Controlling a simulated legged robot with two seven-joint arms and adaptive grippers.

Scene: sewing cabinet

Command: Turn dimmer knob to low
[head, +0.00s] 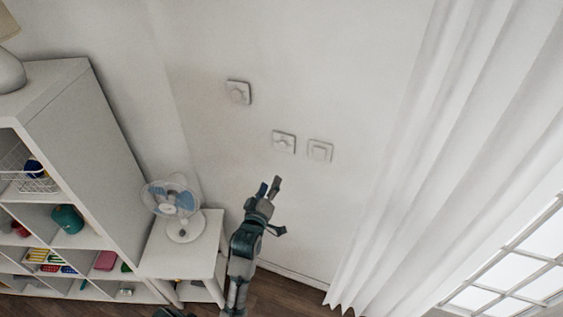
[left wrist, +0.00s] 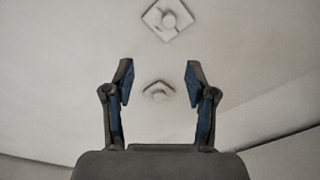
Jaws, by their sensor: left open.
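Three pale wall plates show in the head view. The upper left plate (head: 238,92) and the middle plate (head: 284,142) each carry a roundish knob; I cannot tell which is the dimmer. The right plate (head: 320,150) has a flat square face. My left gripper (head: 270,185) is below the middle plate, apart from it, open and empty. In the left wrist view, my left gripper (left wrist: 158,82) has its fingers spread, with one plate (left wrist: 158,92) seen between them. Another plate with a round knob (left wrist: 168,19) is above. The knob settings are too small to read. My right gripper is not in view.
A white fan (head: 173,200) stands on a small white table (head: 185,257) left of my left arm. A white shelf unit (head: 75,125) is further left. A white curtain (head: 440,150) hangs on the right. The wall around the plates is clear.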

